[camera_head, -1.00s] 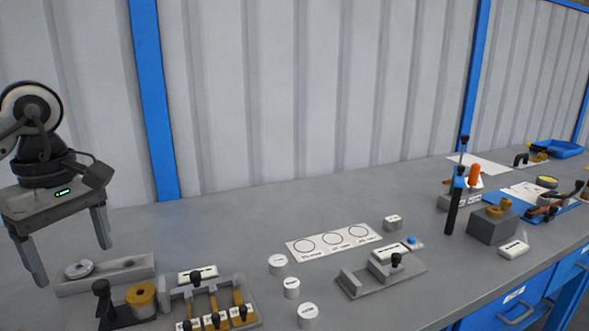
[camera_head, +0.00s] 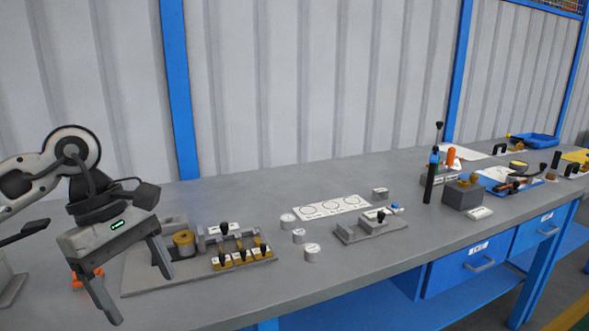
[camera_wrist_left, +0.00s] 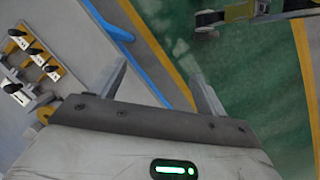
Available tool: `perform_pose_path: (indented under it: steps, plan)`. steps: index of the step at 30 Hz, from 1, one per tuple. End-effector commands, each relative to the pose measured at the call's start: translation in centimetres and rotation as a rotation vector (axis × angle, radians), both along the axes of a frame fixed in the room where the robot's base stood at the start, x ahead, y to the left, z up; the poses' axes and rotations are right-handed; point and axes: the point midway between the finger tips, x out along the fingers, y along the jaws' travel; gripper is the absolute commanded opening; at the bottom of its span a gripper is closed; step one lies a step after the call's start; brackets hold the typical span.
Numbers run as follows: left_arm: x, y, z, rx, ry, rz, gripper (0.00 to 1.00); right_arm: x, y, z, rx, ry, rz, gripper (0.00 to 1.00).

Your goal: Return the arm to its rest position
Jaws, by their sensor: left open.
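My left gripper (camera_head: 138,284) is open and empty, with its two fingers spread and pointing down in the head view. It hangs at the left, in front of the fixture board (camera_head: 205,277) with the brass cylinder and labelled levers. In the left wrist view the fingers (camera_wrist_left: 162,88) are apart with nothing between them, and green floor and the blue bench edge lie beyond. My right gripper is not in view.
The workbench (camera_head: 330,262) holds several white cylinders, a white card with circles (camera_head: 330,208), a grey slide fixture (camera_head: 370,230) and a dark grey block (camera_head: 461,195). Blue drawers (camera_head: 475,258) are below. Green floor (camera_wrist_left: 245,70) with yellow lines lies beside the bench.

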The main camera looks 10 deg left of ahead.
Motion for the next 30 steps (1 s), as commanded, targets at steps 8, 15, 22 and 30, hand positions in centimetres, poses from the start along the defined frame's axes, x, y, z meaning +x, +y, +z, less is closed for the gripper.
perform_pose_path:
  steps: [8, 15, 22, 30]
  plan:
    - [-2.6, -11.9, -3.1, -0.461, 0.231, 0.085, 0.75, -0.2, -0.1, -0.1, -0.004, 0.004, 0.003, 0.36]
    - [-4.4, -22.3, -0.4, -1.129, 0.841, 0.511, 0.75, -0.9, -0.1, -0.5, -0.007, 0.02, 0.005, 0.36]
    - [0.2, -20.8, -2.5, -1.577, 1.637, 1.207, 0.75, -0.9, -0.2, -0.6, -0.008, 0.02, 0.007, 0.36]
    - [-1.5, -13.6, -19.2, 1.118, -1.675, -1.464, 0.75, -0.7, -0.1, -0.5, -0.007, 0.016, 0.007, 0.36]
